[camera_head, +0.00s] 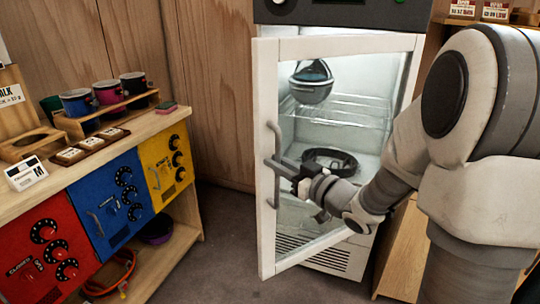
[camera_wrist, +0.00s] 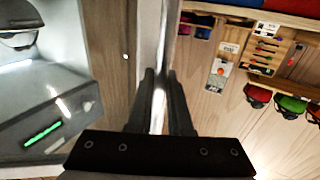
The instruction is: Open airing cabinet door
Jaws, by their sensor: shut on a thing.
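The airing cabinet (camera_head: 345,258) stands at the back centre, with a white-framed glass door (camera_head: 266,90) on its front. The door stands ajar, its left edge swung out from the body. A vertical bar handle (camera_head: 272,192) is on the door's left side. My gripper (camera_head: 280,164) is shut on the handle at about its middle, with my arm reaching in from the right. In the wrist view, the fingers (camera_wrist: 160,88) close on the bright vertical bar (camera_wrist: 158,105). My fingers hide part of the handle.
A helmet (camera_head: 311,82) and a dark round item (camera_head: 330,161) show inside the cabinet. A wooden counter (camera_head: 150,122) with mugs and red, blue and yellow panels stands at the left. Grey floor (camera_head: 215,250) lies clear between counter and door.

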